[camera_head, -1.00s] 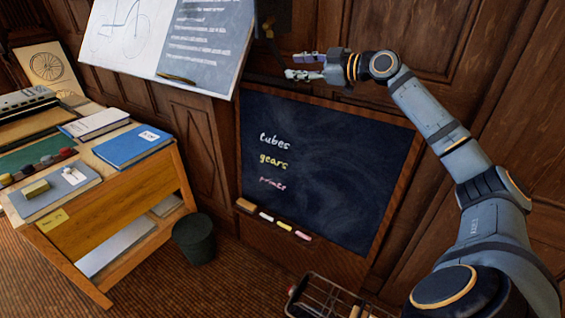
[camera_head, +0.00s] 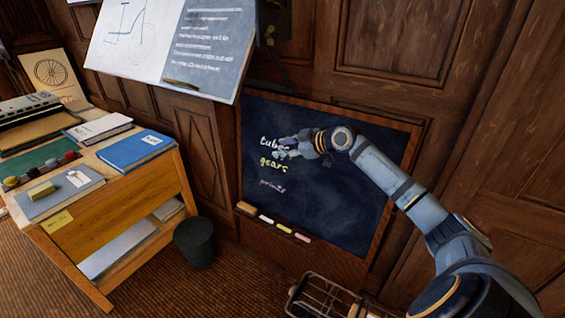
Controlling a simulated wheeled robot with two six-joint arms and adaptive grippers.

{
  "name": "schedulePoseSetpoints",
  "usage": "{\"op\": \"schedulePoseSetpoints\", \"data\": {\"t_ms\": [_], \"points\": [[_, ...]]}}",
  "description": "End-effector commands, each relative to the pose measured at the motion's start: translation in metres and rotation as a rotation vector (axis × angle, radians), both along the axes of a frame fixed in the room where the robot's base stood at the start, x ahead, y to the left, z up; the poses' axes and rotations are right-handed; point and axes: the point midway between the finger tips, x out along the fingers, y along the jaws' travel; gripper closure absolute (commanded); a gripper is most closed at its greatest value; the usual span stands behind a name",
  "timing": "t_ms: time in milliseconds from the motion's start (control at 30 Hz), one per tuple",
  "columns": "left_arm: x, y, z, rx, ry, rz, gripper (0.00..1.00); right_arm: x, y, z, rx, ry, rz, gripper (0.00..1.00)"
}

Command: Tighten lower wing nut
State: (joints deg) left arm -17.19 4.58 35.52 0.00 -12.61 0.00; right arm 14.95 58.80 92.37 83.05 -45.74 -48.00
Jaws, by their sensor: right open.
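A small brass-coloured piece, seemingly a wing nut (camera_head: 270,36), shows on the dark bracket just right of the tilted drafting board (camera_head: 236,80). It is too small to tell how tight it is. My right gripper (camera_head: 279,148) is open and empty. It appears in front of the chalkboard (camera_head: 340,200), over the word "tubes", well below the brass piece and apart from it. My left gripper is out of view.
The chalkboard's ledge holds an eraser (camera_head: 246,208) and several chalks. A wooden desk (camera_head: 110,235) with books stands at left, a dark bin (camera_head: 195,243) beside it. A wire basket (camera_head: 325,298) is at the bottom.

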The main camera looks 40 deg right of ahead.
Motion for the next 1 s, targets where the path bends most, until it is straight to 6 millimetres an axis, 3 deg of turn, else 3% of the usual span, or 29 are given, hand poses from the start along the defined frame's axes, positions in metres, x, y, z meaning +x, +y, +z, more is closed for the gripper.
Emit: {"op": "schedulePoseSetpoints", "data": {"t_ms": [100,300,833,867,933,967,1000], "points": [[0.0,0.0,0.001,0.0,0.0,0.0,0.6,-0.002,0.004,-0.02,0.005,0.031,-0.009,0.59],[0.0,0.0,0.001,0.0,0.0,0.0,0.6,-0.005,0.008,-0.036,0.007,0.058,-0.019,0.59],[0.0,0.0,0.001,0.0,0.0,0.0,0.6,-0.005,0.007,-0.036,0.01,0.06,-0.022,0.6],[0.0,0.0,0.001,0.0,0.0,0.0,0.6,-0.004,0.006,-0.03,0.017,0.054,-0.024,0.6],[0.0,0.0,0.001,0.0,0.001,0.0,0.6,0.0,-0.002,0.003,0.064,0.024,-0.039,0.6],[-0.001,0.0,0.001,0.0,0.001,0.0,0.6,0.001,-0.008,0.026,0.1,0.005,-0.05,0.6],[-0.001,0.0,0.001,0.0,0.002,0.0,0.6,0.002,-0.015,0.063,0.159,-0.027,-0.063,0.6]]}}
